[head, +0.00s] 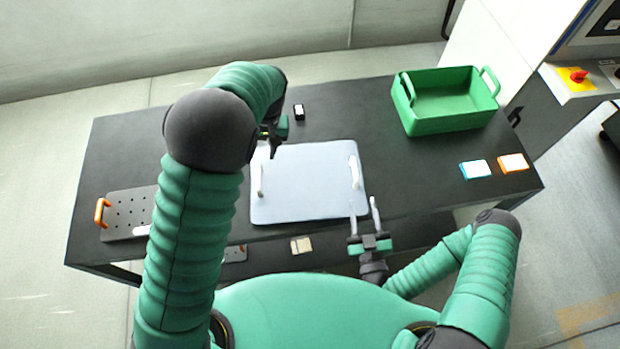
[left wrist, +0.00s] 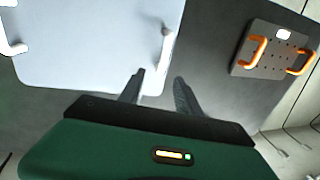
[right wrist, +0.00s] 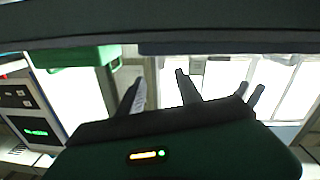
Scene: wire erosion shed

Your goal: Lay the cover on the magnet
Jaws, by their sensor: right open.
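A pale blue-grey flat panel with two white handles, which looks like the cover (head: 308,185), lies on the dark table. Its left handle (head: 261,178) and right handle (head: 354,171) stand up. A dark plate with holes and orange handles (head: 118,212) lies at the table's left, partly behind my left arm; I cannot tell whether it is the magnet. My left gripper (head: 274,138) is over the panel's far left edge; its fingers are apart and empty in the left wrist view (left wrist: 160,90). My right gripper (head: 364,207) is open and empty by the panel's near right corner.
A green bin (head: 452,119) stands at the back right. A blue-edged block (head: 475,170) and an orange-edged block (head: 512,163) lie at the right. A small black-and-white item (head: 299,112) lies behind the panel.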

